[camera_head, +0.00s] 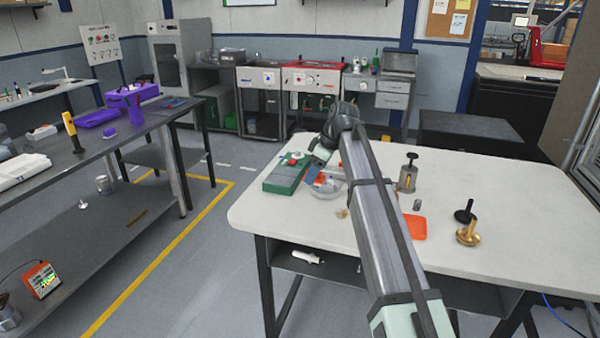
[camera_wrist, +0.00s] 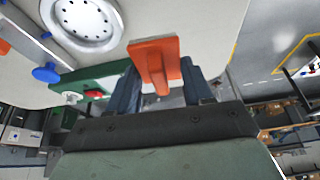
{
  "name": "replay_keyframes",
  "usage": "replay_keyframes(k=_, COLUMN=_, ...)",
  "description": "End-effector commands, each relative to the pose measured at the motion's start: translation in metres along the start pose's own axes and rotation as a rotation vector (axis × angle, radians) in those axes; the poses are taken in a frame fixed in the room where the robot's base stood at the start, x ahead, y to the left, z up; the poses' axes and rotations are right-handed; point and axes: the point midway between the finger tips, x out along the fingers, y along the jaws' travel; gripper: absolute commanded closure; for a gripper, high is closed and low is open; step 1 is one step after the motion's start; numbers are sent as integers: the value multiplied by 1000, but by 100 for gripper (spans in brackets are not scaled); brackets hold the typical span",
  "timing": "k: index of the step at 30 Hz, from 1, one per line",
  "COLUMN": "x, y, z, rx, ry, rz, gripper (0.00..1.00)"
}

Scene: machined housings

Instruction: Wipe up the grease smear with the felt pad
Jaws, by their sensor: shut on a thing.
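My gripper (camera_wrist: 155,85) is shut on an orange block with a raised grip, which I take for the felt pad (camera_wrist: 153,50). In the head view my gripper (camera_head: 315,176) is at the left part of the white table, beside the green case, and the felt pad (camera_head: 321,179) shows only in small part. The pad appears to be held above the table; its underside contact is not clear. A small yellowish-brown patch (camera_head: 342,213) on the tabletop, just left of my arm, may be the grease smear. My arm hides part of the table.
A green case (camera_head: 287,174) and a round silver dish (camera_wrist: 85,20) are close to my gripper. An orange flat piece (camera_head: 413,228), a dispenser can (camera_head: 408,175), and black (camera_head: 465,212) and brass (camera_head: 468,234) parts stand right of my arm. The table's front left is clear.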

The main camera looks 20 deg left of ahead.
Motion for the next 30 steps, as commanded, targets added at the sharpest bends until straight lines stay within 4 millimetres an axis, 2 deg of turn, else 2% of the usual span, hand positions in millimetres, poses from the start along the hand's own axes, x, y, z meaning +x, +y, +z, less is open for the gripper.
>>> replay_keyframes(k=1, x=-4, y=8, z=18, rx=23, ry=-1, rz=7, gripper=74)
replay_keyframes(k=3, x=-10, y=17, z=40, rx=51, ry=-2, rz=15, gripper=74)
replay_keyframes(k=6, x=-16, y=28, z=66, rx=85, ry=-1, rz=22, gripper=74)
replay_keyframes(k=11, x=-22, y=37, z=96, rx=104, ry=0, rz=19, gripper=74)
replay_keyframes(k=23, x=-20, y=32, z=96, rx=-52, ry=2, rz=-20, gripper=74)
replay_keyframes(k=30, x=-6, y=31, z=102, rx=-56, ry=1, rz=-21, gripper=74)
